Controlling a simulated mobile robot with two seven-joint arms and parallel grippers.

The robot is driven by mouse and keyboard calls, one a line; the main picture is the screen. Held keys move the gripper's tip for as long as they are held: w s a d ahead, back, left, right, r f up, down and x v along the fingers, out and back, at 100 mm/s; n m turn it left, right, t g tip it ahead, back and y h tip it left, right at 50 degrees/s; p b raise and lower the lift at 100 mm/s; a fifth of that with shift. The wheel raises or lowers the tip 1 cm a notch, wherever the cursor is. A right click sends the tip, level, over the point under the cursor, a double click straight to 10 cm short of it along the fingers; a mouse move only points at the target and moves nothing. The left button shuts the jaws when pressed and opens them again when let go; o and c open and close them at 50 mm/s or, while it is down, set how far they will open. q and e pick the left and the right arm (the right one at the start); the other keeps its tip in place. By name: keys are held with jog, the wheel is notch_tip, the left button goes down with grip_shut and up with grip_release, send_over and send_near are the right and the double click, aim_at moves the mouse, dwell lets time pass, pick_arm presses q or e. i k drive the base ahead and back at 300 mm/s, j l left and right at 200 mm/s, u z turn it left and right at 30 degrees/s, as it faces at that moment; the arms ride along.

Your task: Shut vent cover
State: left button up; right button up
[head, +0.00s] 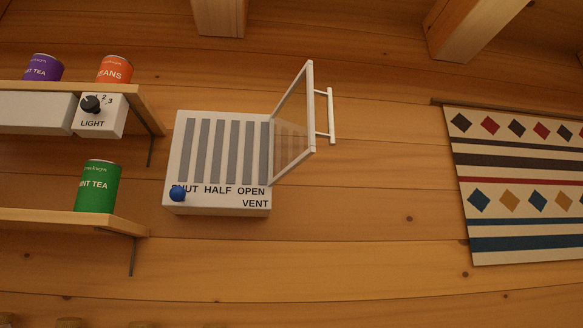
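A white vent box (217,198) with grey slats is fixed to the log wall in the head view. Its lettering reads SHUT, HALF, OPEN and VENT. A blue knob (178,194) sits at the lower left, just below SHUT. The vent cover (311,105) is a clear pane in a white frame, hinged at the box's right side. It stands swung open, out from the wall to the right. A white bar handle (331,115) is on the cover's outer side. Neither gripper shows in this view.
Two wooden shelves (120,222) at left hold a green tin (98,186), a purple tin (43,68) and an orange tin (115,69). A light switch box (99,118) hangs below the upper shelf. A patterned hanging (520,160) is at right. Bare wall lies between vent and hanging.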

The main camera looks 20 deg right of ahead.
aim_at(307, 69)
jog(key=l+u, duration=0.15)
jog(key=l, duration=0.3)
jog(key=k+l+u, duration=0.2)
jog(key=l, duration=0.25)
jog(key=l+u, duration=0.15)
jog(key=l, duration=0.3)
jog(key=k+l+u, duration=0.2)
jog(key=l, duration=0.2)
jog(key=k+j+u, duration=0.15)
